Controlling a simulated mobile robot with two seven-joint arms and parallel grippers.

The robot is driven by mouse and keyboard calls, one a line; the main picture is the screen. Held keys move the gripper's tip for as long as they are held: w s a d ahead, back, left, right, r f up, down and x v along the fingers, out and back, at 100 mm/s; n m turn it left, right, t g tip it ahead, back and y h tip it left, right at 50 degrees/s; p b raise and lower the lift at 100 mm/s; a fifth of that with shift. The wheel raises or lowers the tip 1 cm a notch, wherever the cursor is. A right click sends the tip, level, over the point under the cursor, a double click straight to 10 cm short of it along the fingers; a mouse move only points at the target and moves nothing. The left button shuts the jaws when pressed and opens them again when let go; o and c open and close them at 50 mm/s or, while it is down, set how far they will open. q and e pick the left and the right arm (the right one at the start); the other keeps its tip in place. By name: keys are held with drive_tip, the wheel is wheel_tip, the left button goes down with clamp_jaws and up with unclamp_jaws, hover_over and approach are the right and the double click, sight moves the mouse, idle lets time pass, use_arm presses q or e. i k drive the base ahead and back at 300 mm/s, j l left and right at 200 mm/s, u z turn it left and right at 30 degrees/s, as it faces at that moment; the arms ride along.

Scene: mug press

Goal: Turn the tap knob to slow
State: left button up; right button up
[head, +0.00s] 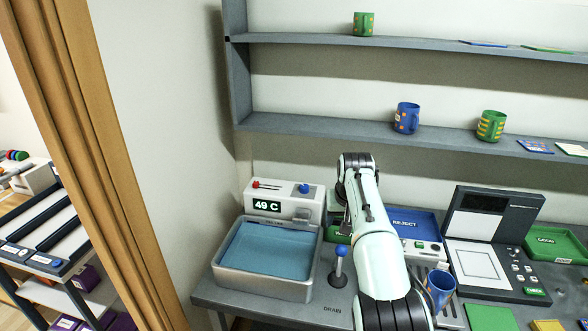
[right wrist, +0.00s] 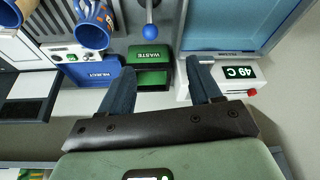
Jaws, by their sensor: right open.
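The white tap unit (head: 285,203) stands at the back left of the counter in the head view, with a green 49 C display. On its top are a red pointer-like control (head: 266,185) and a blue knob (head: 304,188); I cannot read their labels or settings. The display (right wrist: 238,72) and a red part (right wrist: 252,92) also show in the right wrist view. My right gripper (right wrist: 162,68) is open and empty, just right of the unit in the head view. One finger overlaps the unit's edge in the wrist view; contact cannot be told. My left gripper is not in view.
A basin of blue water (head: 265,252) sits before the unit. A blue-balled lever (head: 341,253) stands right of it, near the DRAIN label. A green WASTE bin (right wrist: 152,68) and blue REJECT tray (head: 415,222) are close by. A shelf (head: 330,127) with mugs runs above.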

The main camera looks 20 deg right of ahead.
sight(303, 189)
drive_tip(key=i, duration=0.9)
